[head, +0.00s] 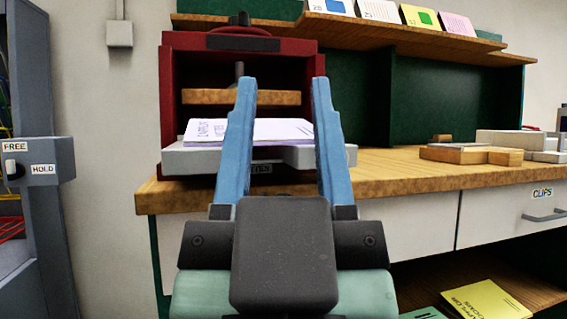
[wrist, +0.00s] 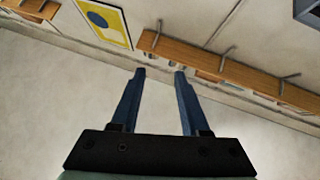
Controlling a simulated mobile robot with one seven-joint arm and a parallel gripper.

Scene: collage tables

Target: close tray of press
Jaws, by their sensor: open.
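The press (head: 171,100) is a dark red box with an open front at the left end of the wooden counter. Its grey tray (head: 338,155) sticks out of the front, with a stack of printed paper (head: 205,130) lying on it. A wooden plate (head: 208,97) hangs inside above the paper. My gripper (head: 284,84) is open and empty, its two blue fingers in front of the press and covering part of it and the tray. I cannot tell the gap to the tray. In the wrist view my gripper (wrist: 160,73) points at wall and shelf, with no press in sight.
Wooden blocks and light trays (head: 470,153) lie on the counter (head: 400,173) to the right. A drawer marked CLIPS (head: 510,207) is below. A grey cabinet with a FREE/HOLD switch (head: 38,165) stands at the left. A card shelf (head: 400,38) hangs above.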

